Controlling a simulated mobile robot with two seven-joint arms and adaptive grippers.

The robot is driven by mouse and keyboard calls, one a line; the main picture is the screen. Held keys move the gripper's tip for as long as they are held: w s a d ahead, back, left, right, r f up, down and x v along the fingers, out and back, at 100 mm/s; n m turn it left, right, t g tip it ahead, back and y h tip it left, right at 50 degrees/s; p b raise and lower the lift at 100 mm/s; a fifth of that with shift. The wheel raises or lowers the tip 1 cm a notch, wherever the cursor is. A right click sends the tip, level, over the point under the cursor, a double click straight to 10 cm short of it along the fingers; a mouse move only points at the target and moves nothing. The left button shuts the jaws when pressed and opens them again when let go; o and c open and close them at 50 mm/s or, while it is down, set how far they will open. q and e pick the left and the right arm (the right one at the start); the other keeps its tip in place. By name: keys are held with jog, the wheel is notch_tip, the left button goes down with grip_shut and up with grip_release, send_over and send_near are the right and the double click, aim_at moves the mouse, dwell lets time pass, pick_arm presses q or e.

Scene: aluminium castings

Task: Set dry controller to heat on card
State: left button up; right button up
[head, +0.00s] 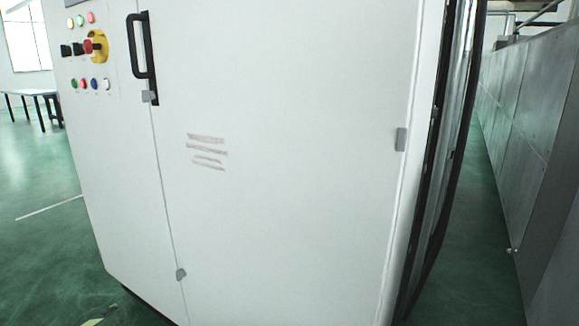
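A tall white cabinet (290,210) fills the middle of the head view. Its control panel (88,55) is at the upper left, with rows of small coloured buttons or lamps, black square switches (72,49) and a red-and-yellow rotary handle (96,46). I cannot tell which of these, if any, is the dry controller. Faint reddish marks (207,152) that look like handwritten lines are on the door; they are too small to read. No separate card shows. Neither of my grippers is in view.
A black door handle (142,45) stands out near the cabinet's upper left. A grey panelled wall (540,130) runs along the right, with a narrow strip of floor between. Open green floor (40,220) lies at the left, with a table (30,93) farther back.

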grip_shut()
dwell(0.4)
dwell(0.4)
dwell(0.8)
